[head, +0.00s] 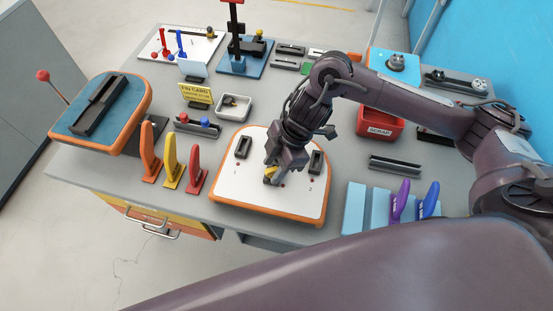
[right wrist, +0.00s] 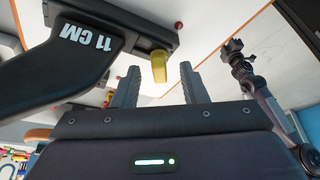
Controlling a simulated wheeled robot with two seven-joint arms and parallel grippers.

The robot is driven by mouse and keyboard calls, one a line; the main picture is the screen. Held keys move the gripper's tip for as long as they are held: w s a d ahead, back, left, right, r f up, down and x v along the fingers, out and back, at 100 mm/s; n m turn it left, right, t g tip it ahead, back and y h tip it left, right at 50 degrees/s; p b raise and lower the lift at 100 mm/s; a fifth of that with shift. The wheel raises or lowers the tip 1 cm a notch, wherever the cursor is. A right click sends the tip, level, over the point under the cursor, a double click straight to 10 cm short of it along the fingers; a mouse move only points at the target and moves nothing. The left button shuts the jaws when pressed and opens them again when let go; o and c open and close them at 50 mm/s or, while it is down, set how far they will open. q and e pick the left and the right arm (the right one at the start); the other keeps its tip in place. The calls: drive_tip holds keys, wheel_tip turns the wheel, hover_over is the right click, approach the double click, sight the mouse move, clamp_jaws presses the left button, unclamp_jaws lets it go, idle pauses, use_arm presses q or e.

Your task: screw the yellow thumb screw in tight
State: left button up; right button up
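The yellow thumb screw (head: 270,171) is at the middle of the white board with an orange rim (head: 225,190), partly hidden by my right gripper (head: 275,165). In the right wrist view the yellow thumb screw (right wrist: 158,66) shows beside a dark block, in line with the gap between the two fingers of my right gripper (right wrist: 158,88). Clear space shows on both sides of it, so the fingers stand apart and do not grip it. How deep the screw sits cannot be told. My left gripper does not show.
Black blocks (head: 243,147) (head: 317,160) stand on the board near marks 1 and 2. Orange, yellow and red upright handles (head: 170,165) stand left of it. A light blue holder (head: 355,210) with purple and blue handles and a red scrap bin (head: 380,127) are on the right.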

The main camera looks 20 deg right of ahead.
clamp_jaws()
drive_tip(key=shift+r+m+t+p, duration=0.15)
drive_tip(key=shift+m+t+p, duration=0.15)
drive_tip(key=shift+m+p, duration=0.5)
drive_tip(key=shift+s+m+t+p, duration=0.1)
drive_tip(key=shift+m+t+p, duration=0.2)
drive_tip(key=shift+m+p, duration=0.5)
drive_tip(key=shift+m+t+p, duration=0.3)
drive_tip(key=shift+m+p, duration=0.3)
drive_tip(key=shift+p, duration=0.3)
drive_tip(key=shift+s+m+t+p, duration=0.1)
drive_tip(key=shift+m+t+p, duration=0.2)
drive_tip(key=shift+m+p, duration=0.7)
drive_tip(key=shift+h, duration=0.3)
